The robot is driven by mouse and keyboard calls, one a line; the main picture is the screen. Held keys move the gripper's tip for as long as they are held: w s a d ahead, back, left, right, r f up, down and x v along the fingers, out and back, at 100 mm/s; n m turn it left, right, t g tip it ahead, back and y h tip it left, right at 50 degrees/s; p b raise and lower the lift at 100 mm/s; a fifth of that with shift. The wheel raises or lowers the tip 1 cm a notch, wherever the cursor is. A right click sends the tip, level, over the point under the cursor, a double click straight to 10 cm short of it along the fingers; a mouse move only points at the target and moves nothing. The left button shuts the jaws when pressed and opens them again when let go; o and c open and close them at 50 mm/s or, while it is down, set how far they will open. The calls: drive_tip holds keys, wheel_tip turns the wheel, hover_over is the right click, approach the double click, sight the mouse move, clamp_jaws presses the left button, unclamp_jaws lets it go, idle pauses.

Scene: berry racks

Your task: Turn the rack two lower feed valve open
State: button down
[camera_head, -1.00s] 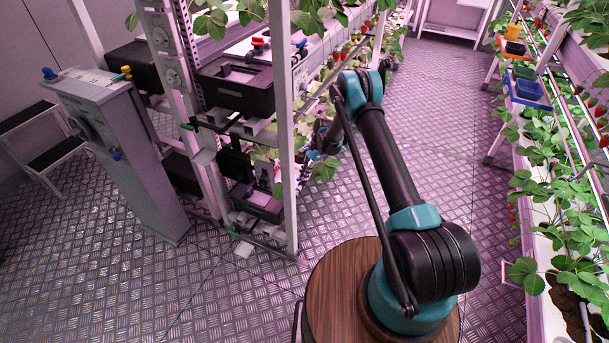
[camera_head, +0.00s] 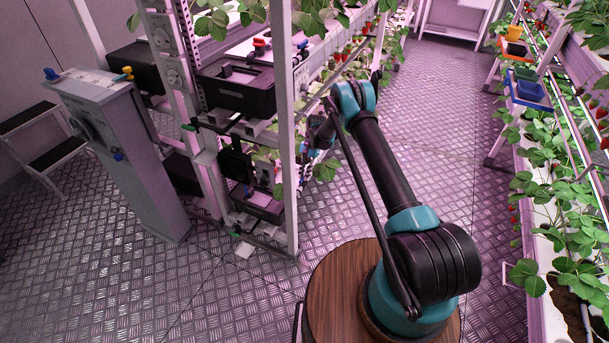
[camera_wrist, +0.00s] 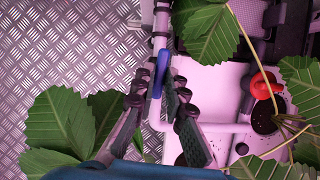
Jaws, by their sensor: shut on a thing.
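In the wrist view a blue valve handle (camera_wrist: 160,68) sits on a pale upright pipe (camera_wrist: 161,22). The handle stands roughly in line with the pipe, a little tilted. My gripper (camera_wrist: 158,88) has one dark finger on each side of the handle, closed on it near the fingertips. The valve body is partly hidden behind the handle and fingers. In the head view my wrist reaches the aisle side of the left rack (camera_head: 283,130), low down; the gripper and valve are not clear there.
Strawberry leaves (camera_wrist: 205,35) hang close to the gripper in the wrist view. A grey cabinet (camera_head: 125,150) stands left of the rack. A planted rack (camera_head: 550,210) lines the right; the aisle floor between is clear.

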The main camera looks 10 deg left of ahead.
drive_tip(key=c, duration=1.6)
unclamp_jaws()
drive_tip(key=shift+o, duration=0.2)
